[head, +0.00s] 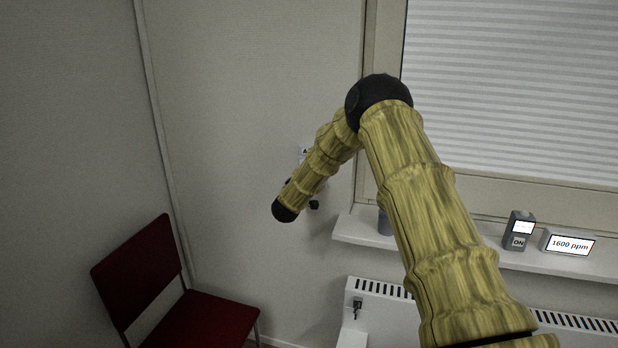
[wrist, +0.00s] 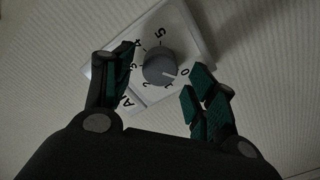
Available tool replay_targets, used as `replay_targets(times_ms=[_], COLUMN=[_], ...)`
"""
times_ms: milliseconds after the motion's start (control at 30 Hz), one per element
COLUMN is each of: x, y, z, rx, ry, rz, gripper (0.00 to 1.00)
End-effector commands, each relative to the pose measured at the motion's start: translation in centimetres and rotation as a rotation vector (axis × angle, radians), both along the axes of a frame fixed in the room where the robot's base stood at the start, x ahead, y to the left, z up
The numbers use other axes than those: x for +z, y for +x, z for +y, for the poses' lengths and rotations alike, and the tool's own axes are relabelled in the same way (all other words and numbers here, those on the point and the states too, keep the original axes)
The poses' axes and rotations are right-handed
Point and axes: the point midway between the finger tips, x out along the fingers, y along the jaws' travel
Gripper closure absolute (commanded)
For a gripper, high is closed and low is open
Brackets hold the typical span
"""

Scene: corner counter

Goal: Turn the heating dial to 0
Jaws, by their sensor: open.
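The heating dial is a round grey knob (wrist: 159,68) on a white plate (wrist: 188,28) on the wall, with numbers around it. In the wrist view the 5 and 4 are above it and the 0 is at its right. A pale mark on the knob seems to point right, towards the 0 side, but it is too small to read exactly. My gripper (wrist: 166,57) is open, with one finger on each side of the knob. I cannot tell whether either finger touches it. In the head view my arm hides most of the plate (head: 304,152) and the knob.
A window with a blind (head: 515,85) is at the right, above a sill (head: 470,246) with a grey ON device (head: 519,230) and a 1600 ppm display (head: 567,243). A radiator (head: 382,316) is below. A red chair (head: 140,275) stands at the lower left.

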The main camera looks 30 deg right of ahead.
Motion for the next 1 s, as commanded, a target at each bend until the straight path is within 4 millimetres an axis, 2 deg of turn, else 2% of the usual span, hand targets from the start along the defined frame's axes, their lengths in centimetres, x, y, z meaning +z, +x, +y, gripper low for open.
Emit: replay_targets(times_ms=[500, 700, 1000], x=[0.0, 0.0, 0.0], y=[-5.6, -6.7, -7.0], z=[6.8, 8.0, 8.2], rx=[0.002, 0.0, 0.0], ry=[-0.001, -0.001, -0.001], rz=[0.002, 0.001, 0.001], gripper=[0.43, 0.43, 0.43])
